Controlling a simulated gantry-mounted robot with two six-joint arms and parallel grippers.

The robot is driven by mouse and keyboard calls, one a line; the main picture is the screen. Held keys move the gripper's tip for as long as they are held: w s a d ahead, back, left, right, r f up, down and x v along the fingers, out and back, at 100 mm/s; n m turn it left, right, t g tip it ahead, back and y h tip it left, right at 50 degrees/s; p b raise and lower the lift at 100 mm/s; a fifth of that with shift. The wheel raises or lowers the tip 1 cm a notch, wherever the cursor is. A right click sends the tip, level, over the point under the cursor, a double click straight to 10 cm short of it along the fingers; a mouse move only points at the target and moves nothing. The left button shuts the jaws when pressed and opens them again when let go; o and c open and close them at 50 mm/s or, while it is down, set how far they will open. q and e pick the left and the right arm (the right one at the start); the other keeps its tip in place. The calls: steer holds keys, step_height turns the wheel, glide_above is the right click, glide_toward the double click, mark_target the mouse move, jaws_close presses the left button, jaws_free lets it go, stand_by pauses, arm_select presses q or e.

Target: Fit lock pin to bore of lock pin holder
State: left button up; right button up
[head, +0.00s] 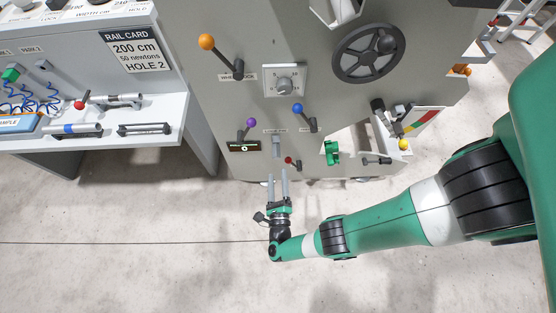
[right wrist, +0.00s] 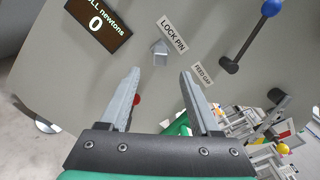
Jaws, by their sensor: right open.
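The grey lock pin holder (head: 276,146) is on the front panel of the machine. In the right wrist view the holder (right wrist: 159,48) sits just below the LOCK PIN label, ahead of the fingertips. My right gripper (head: 277,176) is open and empty, its two fingers pointing at the panel below the holder; it also shows in the right wrist view (right wrist: 160,73). I cannot identify the lock pin with certainty. A small red-knobbed piece (head: 79,104) lies on the left bench. The holder's bore is too small to make out. My left gripper is not in view.
A red-knobbed lever (head: 289,160) is close to my right fingertips. Blue (head: 298,108), purple (head: 251,123) and orange (head: 207,42) knobbed levers stick out of the panel. A handwheel (head: 368,52) is at upper right. The floor in front is clear.

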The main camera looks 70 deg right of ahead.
steer(key=shift+v, duration=2.15)
